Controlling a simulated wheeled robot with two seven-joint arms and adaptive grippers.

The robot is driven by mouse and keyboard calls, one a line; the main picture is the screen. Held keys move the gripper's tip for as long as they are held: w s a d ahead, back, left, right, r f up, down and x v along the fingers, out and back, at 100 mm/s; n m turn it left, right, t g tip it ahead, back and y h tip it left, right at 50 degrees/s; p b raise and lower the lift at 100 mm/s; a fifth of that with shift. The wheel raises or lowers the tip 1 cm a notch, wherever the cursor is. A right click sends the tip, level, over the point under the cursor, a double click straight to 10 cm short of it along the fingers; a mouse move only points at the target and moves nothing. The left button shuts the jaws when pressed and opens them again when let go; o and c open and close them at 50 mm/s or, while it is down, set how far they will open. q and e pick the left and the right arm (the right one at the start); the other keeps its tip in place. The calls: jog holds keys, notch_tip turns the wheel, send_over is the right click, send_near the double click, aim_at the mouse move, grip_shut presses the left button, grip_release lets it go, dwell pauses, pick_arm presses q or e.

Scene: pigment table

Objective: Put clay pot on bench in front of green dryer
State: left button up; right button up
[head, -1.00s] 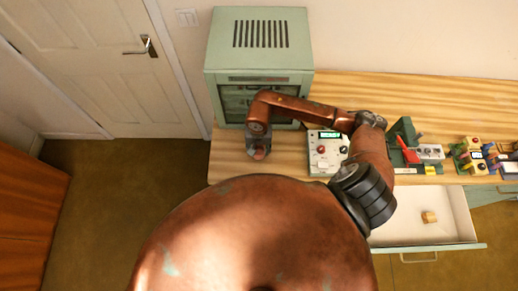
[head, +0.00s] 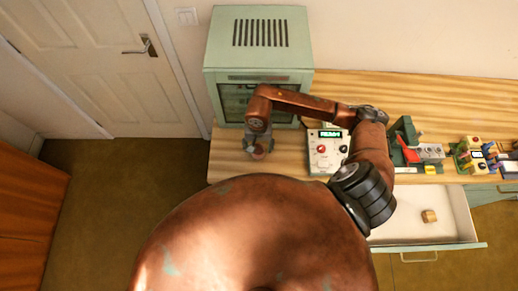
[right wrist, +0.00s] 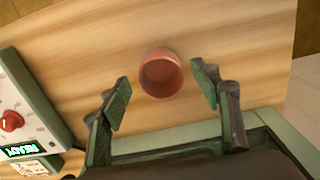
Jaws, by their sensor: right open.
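The clay pot (right wrist: 161,74) is a small reddish round cup standing upright on the wooden bench (right wrist: 230,45), its open mouth facing the right wrist camera. In the head view the pot (head: 259,154) is small and partly hidden by my right gripper (head: 255,143). The green dryer (head: 258,45) stands on the bench just behind the pot; its green edge (right wrist: 270,122) also shows in the right wrist view. My right gripper (right wrist: 162,84) is open, its fingers on either side of the pot with visible gaps. My left gripper is not in view.
A control box with a lit display (head: 327,150) stands right of the pot. More devices (head: 428,152) line the bench further right. An open drawer (head: 405,230) below holds a small tan object (head: 429,216). The bench's left edge is close to the pot.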

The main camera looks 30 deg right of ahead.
notch_tip(320, 180, up, 10)
jog(key=b, duration=0.1)
dwell(0.4)
